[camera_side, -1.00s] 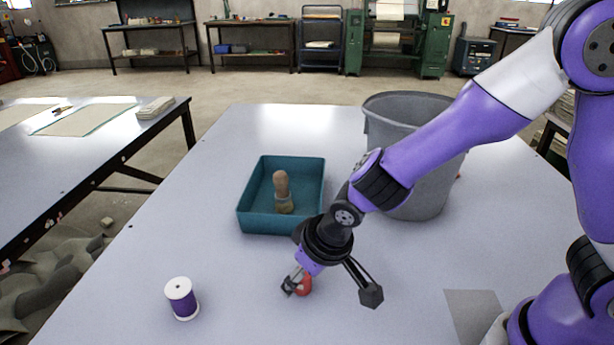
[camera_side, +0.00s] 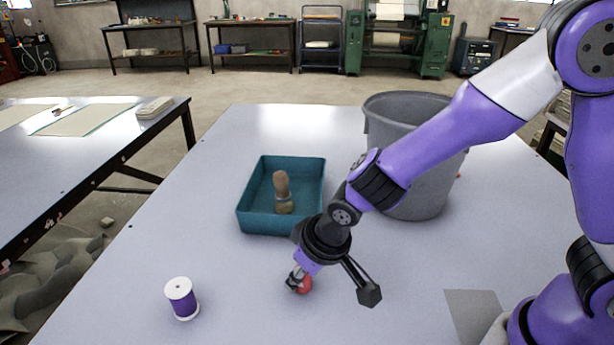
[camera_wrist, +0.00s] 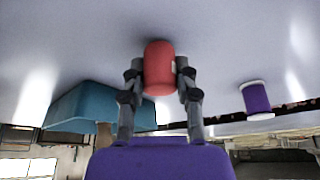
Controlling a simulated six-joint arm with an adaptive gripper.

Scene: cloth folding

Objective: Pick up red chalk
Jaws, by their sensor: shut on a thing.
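The red chalk (camera_side: 305,284) is a short, rounded red piece at the front middle of the table. My gripper (camera_side: 298,282) is low at the table and shut on the chalk. In the wrist view my gripper (camera_wrist: 159,75) has a finger against each side of it. Part of the chalk is hidden by a finger in the side view. I cannot tell whether it still touches the table.
A large grey bin (camera_side: 420,200) is at the back right. A purple thread spool (camera_side: 182,299) stands at the front left. A grey patch (camera_side: 474,315) lies front right.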

